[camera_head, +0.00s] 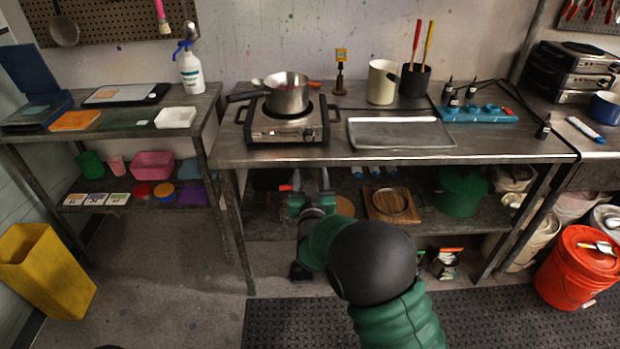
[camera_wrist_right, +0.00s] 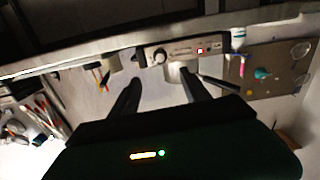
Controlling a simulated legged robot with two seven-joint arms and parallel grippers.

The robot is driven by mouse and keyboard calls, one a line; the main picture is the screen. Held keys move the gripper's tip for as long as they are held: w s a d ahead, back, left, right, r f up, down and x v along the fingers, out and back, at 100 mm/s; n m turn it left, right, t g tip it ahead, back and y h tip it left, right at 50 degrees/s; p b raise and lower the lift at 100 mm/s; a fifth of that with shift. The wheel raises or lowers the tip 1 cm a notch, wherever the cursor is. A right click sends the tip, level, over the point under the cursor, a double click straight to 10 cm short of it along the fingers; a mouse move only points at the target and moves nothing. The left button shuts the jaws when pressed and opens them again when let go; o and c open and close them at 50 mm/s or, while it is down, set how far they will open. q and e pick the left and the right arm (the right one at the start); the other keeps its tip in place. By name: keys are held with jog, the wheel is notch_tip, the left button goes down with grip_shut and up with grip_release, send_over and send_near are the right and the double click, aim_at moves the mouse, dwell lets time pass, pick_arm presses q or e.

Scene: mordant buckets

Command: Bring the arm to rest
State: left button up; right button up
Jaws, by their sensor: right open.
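My right arm (camera_head: 375,262), green with a dark round joint, reaches up from the bottom of the head view. Its right gripper (camera_head: 311,182) is in front of the steel table's front edge, below the hot plate. In the right wrist view two dark fingers stand apart with nothing between them, so the right gripper (camera_wrist_right: 158,88) is open and empty. My left gripper does not show in either view.
The steel table (camera_head: 400,152) holds a hot plate (camera_head: 287,131) with a steel pot (camera_head: 287,97), and a grey tray (camera_head: 400,133). The lower shelf (camera_head: 345,188) holds a green pot (camera_head: 461,192). An orange bucket (camera_head: 572,275) stands at right, a yellow bin (camera_head: 45,272) at left.

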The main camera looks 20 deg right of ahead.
jog(key=s+f+n+g+y, duration=0.15)
jog(key=s+f+g, duration=0.35)
jog(key=s, duration=0.7)
jog(key=s+a+f+g+y, duration=0.15)
jog(key=s+f+g, duration=0.35)
jog(key=s, duration=0.6)
jog(key=s+d+f+n+g+y, duration=0.15)
jog(key=s+f+g, duration=0.3)
jog(key=s, duration=0.75)
notch_tip(320, 180, up, 15)
jog(key=a+p, duration=0.1)
jog(key=p, duration=1.4)
jog(key=shift+r, duration=0.15)
